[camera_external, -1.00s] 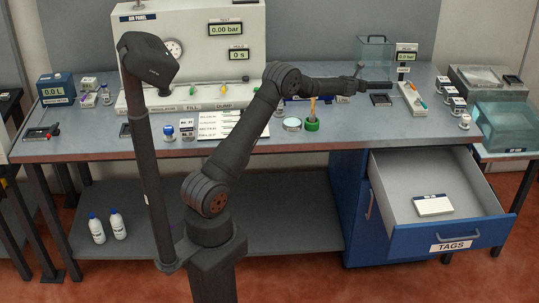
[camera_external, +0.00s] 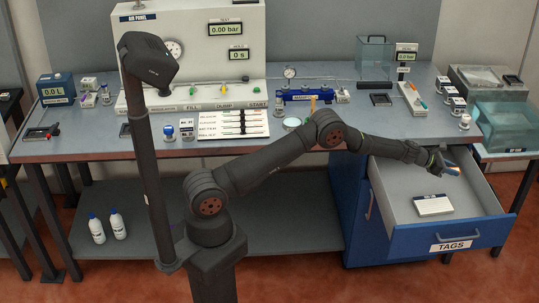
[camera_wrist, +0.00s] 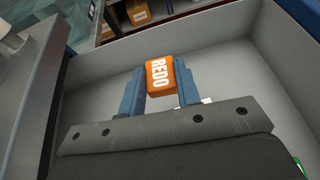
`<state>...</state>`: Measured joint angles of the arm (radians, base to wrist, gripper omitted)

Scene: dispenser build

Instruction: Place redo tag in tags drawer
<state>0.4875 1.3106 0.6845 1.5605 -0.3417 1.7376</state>
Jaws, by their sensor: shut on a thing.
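My gripper (camera_external: 450,170) is above the open tags drawer (camera_external: 408,241), which is blue with a grey inside and a TAGS label on its front. In the wrist view, its two blue fingers are shut on the orange redo tag (camera_wrist: 160,75), which has white REDO lettering. The tag is held between the fingertips, over the drawer's inside (camera_wrist: 225,75). In the external view the tag is too small to make out clearly. A white card stack (camera_external: 433,206) with a dark band lies on the drawer floor.
The drawer hangs out of the blue cabinet under the workbench (camera_external: 90,147). The bench edge is left of and behind my gripper. A teal bin (camera_external: 508,125) stands right of the drawer.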

